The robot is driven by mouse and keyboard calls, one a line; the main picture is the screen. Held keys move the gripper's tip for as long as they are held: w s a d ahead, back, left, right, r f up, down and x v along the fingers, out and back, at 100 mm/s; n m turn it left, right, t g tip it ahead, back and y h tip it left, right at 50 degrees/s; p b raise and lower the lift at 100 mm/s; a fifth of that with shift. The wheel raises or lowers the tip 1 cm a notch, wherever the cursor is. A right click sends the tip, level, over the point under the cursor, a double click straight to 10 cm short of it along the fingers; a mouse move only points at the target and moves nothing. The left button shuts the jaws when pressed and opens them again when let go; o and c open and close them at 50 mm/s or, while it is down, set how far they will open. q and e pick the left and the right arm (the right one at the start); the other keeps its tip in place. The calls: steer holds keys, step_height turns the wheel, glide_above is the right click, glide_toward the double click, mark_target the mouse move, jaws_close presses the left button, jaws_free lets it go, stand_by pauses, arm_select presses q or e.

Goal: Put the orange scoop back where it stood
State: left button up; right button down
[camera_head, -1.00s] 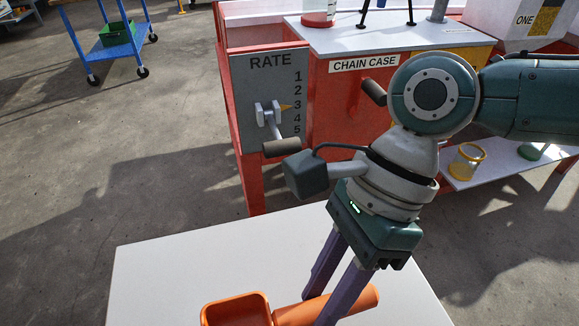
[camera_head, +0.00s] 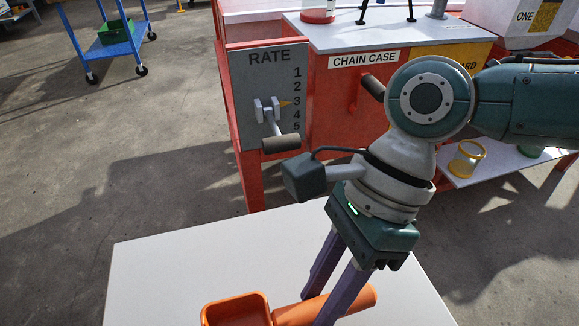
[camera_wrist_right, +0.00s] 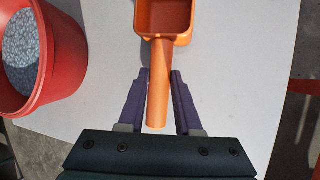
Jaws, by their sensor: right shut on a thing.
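The orange scoop (camera_head: 238,310) is at the bottom of the head view, over the white tabletop (camera_head: 190,255), its open bowl to the left and its round handle to the right. My right gripper (camera_head: 316,304) comes down from above with its purple fingers on either side of the handle. In the right wrist view the scoop (camera_wrist_right: 165,15) points away from the gripper (camera_wrist_right: 161,76), which is shut on the handle. I cannot tell whether the scoop touches the tabletop. My left gripper is not in view.
A red bucket (camera_wrist_right: 72,60) of grey-blue pellets stands left of the scoop in the wrist view. Beyond the table is a red machine with a RATE plate (camera_head: 262,85) and lever, and a low shelf (camera_head: 490,165) with a yellow-rimmed jar. A blue cart (camera_head: 110,50) stands far left.

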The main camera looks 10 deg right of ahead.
steer(key=shift+f, duration=0.2)
steer(key=c, duration=0.5)
jaws_free()
